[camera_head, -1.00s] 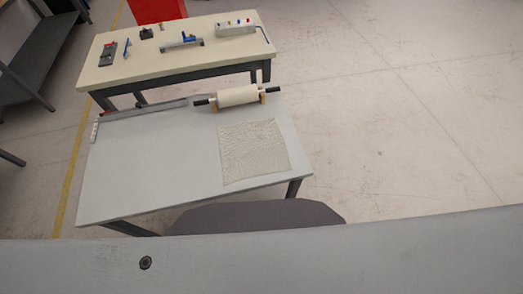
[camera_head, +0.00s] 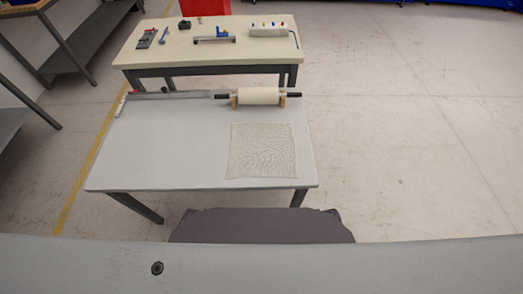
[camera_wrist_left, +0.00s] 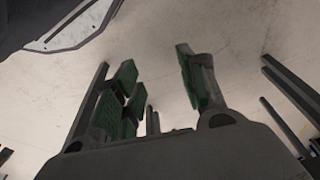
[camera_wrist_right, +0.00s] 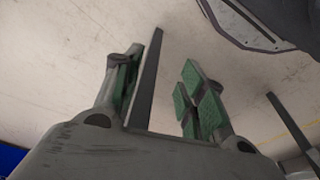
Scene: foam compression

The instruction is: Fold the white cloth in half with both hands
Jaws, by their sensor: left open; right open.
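The white cloth (camera_head: 262,151) lies flat and unfolded on the right part of the grey table (camera_head: 165,150), close to its right and front edges. Its surface looks wrinkled or patterned. My left gripper (camera_wrist_left: 158,85) is open and empty in the left wrist view, with green pads on its fingers. My right gripper (camera_wrist_right: 160,85) is open and empty in the right wrist view. Neither gripper shows in the head view, and the cloth does not show in either wrist view.
A roller (camera_head: 257,96) on a wooden stand is behind the cloth. A long grey strip (camera_head: 172,95) lies along the table's back edge. The table's left part is clear. A cream bench (camera_head: 150,50) behind holds tools and a power strip (camera_head: 270,30). A dark seat (camera_head: 260,226) stands in front.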

